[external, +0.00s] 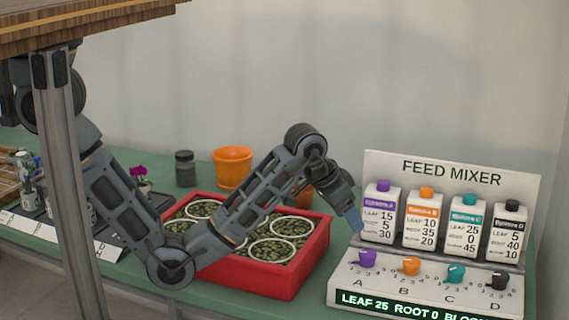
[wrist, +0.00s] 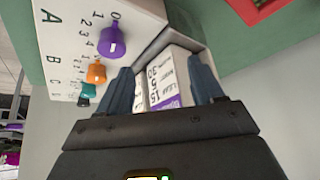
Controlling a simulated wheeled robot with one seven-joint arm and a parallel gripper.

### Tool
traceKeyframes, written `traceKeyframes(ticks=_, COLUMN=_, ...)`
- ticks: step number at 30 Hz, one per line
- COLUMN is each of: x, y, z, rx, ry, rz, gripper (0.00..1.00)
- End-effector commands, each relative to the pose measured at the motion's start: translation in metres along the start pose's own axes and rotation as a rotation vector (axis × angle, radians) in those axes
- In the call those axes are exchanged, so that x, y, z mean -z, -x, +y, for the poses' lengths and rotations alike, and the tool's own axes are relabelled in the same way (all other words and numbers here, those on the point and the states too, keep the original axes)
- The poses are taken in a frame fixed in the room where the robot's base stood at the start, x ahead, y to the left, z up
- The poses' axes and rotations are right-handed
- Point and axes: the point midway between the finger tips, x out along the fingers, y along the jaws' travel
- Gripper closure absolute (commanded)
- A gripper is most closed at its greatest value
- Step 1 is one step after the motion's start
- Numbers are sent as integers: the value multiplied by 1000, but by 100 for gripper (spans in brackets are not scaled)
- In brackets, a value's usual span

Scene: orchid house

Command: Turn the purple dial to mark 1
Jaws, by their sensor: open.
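The purple dial (external: 367,258) is at the left end of the feed mixer's (external: 345,285) sloped front panel, above the letter A.
Orange (external: 410,265), teal (external: 455,273) and black (external: 499,281) dials stand right of the purple one. Several labelled bottles (external: 423,220) stand behind them. A red tray (external: 285,280) of plants lies left, under my arm.

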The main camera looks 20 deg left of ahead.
Motion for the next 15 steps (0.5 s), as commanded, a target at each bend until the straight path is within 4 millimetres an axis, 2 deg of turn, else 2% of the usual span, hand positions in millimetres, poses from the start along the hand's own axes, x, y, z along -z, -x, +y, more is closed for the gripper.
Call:
traceKeyframes(ticks=1, x=2, y=9, z=24, rx=-20, ry=0, rz=-42, gripper=33)
traceKeyframes(ticks=3, x=0, y=17, z=45, rx=-31, ry=5, rz=-92, gripper=33)
traceKeyframes(ticks=5, x=-1, y=22, z=56, rx=-36, ry=9, rz=-120, gripper=33)
traceKeyframes(ticks=10, x=-5, y=17, z=64, rx=-38, ry=11, rz=-148, gripper=33)
traceKeyframes(ticks=15, x=-9, y=-7, z=65, rx=-38, ry=11, rz=-147, gripper=33)
